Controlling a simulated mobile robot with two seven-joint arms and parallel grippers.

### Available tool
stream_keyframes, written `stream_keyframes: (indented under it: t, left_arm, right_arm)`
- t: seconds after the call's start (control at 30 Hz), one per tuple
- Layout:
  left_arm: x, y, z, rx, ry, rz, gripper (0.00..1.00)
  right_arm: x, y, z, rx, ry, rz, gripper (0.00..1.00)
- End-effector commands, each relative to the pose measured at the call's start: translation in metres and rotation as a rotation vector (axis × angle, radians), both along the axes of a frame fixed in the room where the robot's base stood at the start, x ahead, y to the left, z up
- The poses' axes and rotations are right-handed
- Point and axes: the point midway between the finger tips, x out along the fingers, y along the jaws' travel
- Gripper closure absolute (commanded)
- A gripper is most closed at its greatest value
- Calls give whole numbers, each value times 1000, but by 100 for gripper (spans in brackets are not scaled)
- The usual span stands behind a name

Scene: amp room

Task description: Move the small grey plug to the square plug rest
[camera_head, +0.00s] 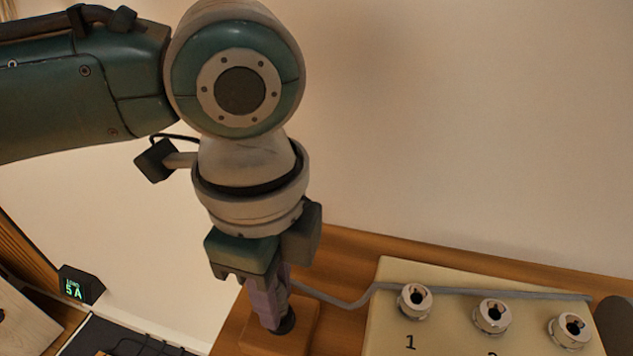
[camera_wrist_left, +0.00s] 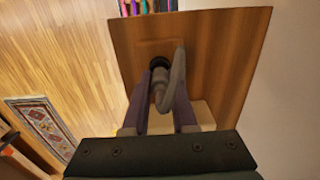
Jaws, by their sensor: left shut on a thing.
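My left gripper (camera_head: 278,318) points down with its purple fingers shut on the small grey plug. The plug's dark end (camera_head: 288,320) shows at the fingertips in the head view; the rest is hidden by the fingers. In the left wrist view the plug (camera_wrist_left: 160,78) sits between the fingertips, with its grey cable bending back. The square plug rest (camera_head: 303,338) is a wooden block directly below the plug; it also shows faintly in the wrist view (camera_wrist_left: 143,48). The plug's end appears at or in the rest; I cannot tell whether it is seated. My right gripper is out of view.
A cream panel (camera_head: 450,335) with silver sockets (camera_head: 415,300) stands right of the rest. The grey cable (camera_head: 345,301) runs from the plug along the panel's back edge. A small black display (camera_head: 80,286) reading 5A is at the left. A wall stands behind.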

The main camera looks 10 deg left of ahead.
Motion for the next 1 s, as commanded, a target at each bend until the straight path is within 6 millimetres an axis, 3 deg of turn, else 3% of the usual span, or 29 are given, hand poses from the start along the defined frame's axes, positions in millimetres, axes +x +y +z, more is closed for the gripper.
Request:
stream_keyframes:
  t: [0.37,0.4,0.67,1.0]
  left_arm:
    - [0,0,0,-1,0,-1,100]
    - [0,0,0,-1,0,-1,71]
    - [0,0,0,-1,0,-1,42]
    - [0,-1,5,-3,-1,-1,40]
  right_arm:
    - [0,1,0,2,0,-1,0]
    - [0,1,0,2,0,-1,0]
    - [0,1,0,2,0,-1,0]
    - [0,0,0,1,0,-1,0]
